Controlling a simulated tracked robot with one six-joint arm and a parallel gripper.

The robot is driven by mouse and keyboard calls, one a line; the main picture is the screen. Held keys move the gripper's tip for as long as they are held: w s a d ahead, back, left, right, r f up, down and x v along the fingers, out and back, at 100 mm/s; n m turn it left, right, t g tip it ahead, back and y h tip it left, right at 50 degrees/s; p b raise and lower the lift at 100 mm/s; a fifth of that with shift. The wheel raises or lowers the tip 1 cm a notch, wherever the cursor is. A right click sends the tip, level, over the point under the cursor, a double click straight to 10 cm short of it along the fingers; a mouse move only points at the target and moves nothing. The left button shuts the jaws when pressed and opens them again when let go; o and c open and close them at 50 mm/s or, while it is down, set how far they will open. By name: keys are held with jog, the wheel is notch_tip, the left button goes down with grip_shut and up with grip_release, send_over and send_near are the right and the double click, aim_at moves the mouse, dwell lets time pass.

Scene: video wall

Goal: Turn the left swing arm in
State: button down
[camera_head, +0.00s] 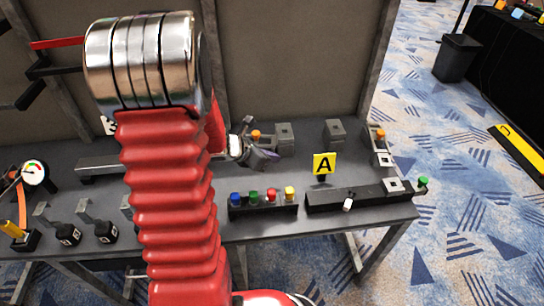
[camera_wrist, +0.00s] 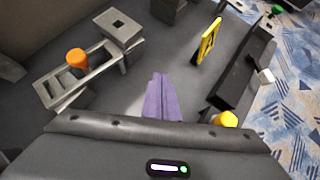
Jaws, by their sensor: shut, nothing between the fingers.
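A red bar (camera_head: 58,43) and black bracket arms (camera_head: 38,70) stick out at the upper left of the head view, by the back panel. They may belong to the swing arms, but I cannot tell which one is the left swing arm. My gripper (camera_head: 262,157) is far to their right, above the middle of the grey table. My own red arm covers part of the space between. In the wrist view, the purple fingers of my gripper (camera_wrist: 162,97) are together with nothing between them. The wrist view does not show the red bar.
The grey table (camera_head: 340,222) carries a row of coloured buttons (camera_head: 262,199), a yellow "A" sign (camera_head: 324,163), a black slider rail (camera_head: 360,196) and grey blocks (camera_head: 335,130). An orange knob (camera_wrist: 77,60) stands near my gripper. A gauge (camera_head: 34,172) is at the left.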

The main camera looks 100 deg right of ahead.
jog(key=shift+w+a+r, duration=0.15)
jog(key=shift+a+r, duration=0.5)
jog(key=shift+a, duration=0.05)
jog(key=shift+w+a+r, duration=0.1)
jog(key=shift+a+r, duration=0.5)
jog(key=shift+a, duration=0.05)
jog(key=w+r+m+t+h, duration=0.15)
jog(key=w+r, duration=0.35)
jog(key=w, duration=0.6)
jog(key=w+a+r+m+t, duration=0.2)
jog(key=w+a+r+t, duration=0.15)
jog(key=w+a, duration=0.6)
jog(key=w+a+r+m+t, duration=0.2)
jog(key=w+a+r, duration=0.25)
jog(key=w, duration=1.05)
jog(key=w+a+r+t+y, duration=0.15)
jog(key=w+a, duration=0.25)
jog(key=a, duration=0.5)
jog(key=w+a+r+t+y, duration=0.1)
jog(key=w+a+t, duration=0.3)
jog(key=a, duration=0.5)
jog(key=w+a+r+t+y, duration=0.1)
jog(key=a+r+y, duration=0.2)
jog(key=a, duration=1.3)
jog(key=shift+a+m+y, duration=0.2)
jog(key=shift+m+y, duration=0.25)
jog(key=shift+y, duration=0.05)
jog(key=shift+w, duration=0.1)
